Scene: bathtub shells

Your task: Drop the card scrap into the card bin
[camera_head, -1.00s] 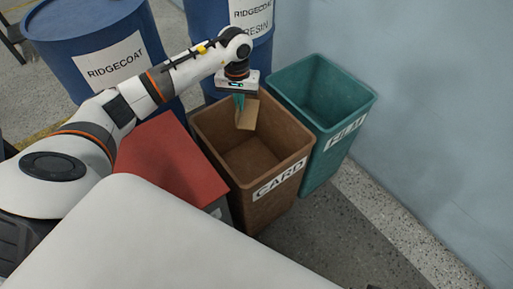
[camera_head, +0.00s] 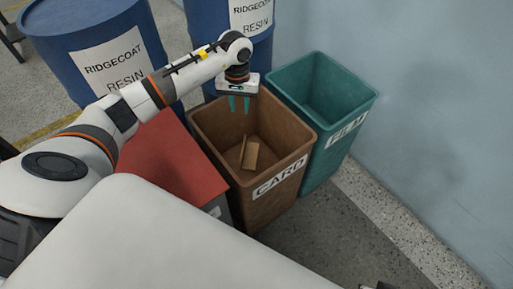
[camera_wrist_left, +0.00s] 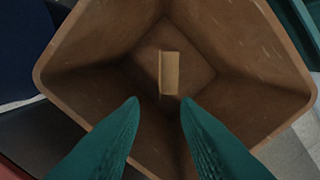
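The card scrap (camera_head: 250,154) is a folded tan piece inside the brown card bin (camera_head: 279,202), below the rim. In the left wrist view the scrap (camera_wrist_left: 169,73) shows over the bin floor, apart from my fingers; whether it rests on the floor is hard to tell. My left gripper (camera_head: 238,105) is over the back of the bin opening, pointing down, with its teal fingers apart and empty. The left wrist view also shows the two fingers (camera_wrist_left: 159,105) spread over the bin (camera_wrist_left: 95,40).
A teal film bin (camera_head: 345,140) stands right of the card bin. A red-topped bin (camera_head: 172,163) stands close on its left. Blue labelled drums (camera_head: 75,55) stand behind, and a pale blue wall (camera_head: 440,110) is at the right.

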